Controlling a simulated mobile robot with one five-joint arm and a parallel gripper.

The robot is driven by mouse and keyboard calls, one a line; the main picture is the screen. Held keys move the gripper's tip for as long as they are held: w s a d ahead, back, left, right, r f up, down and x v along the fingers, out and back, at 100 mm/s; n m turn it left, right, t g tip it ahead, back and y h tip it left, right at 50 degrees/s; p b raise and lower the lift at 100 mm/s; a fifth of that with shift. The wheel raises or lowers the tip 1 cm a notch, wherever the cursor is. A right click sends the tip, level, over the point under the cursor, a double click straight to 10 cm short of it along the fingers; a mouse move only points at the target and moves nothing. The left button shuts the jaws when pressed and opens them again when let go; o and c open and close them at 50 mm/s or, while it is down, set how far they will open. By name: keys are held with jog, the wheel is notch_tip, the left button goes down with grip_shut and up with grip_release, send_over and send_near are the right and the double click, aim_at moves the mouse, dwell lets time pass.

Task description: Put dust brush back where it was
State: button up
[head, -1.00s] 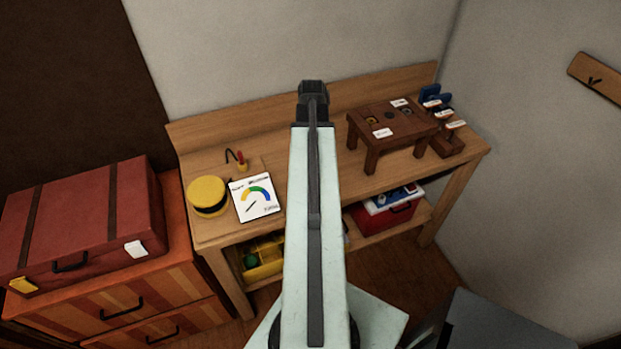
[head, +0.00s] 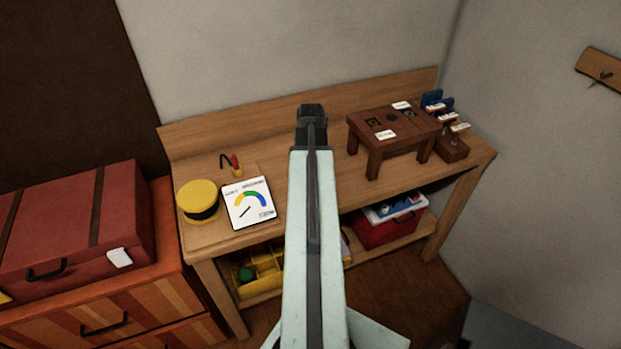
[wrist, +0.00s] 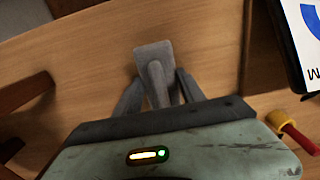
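My gripper (head: 312,112) is above the back part of the wooden workbench (head: 330,185), at the end of my pale arm. In the wrist view, a grey piece with a flat, broad end and a narrower stem, seemingly the dust brush (wrist: 154,58), is between the two dark fingers (wrist: 158,88). The fingers seem shut on its stem. The lower end of the stem is hidden by the gripper body. In the head view, the brush cannot be made out.
A yellow round tin (head: 198,199), gauge card (head: 249,203) and small red-handled tool (head: 236,164) are left of my arm. A small dark wooden stand (head: 385,128) is to the right, beside a rack of labelled items (head: 453,150). Bare bench lies between.

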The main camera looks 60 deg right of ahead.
jog(key=o, duration=0.4)
notch_tip(320, 180, up, 12)
jog(key=p, duration=1.2)
jog(key=shift+r, duration=0.2)
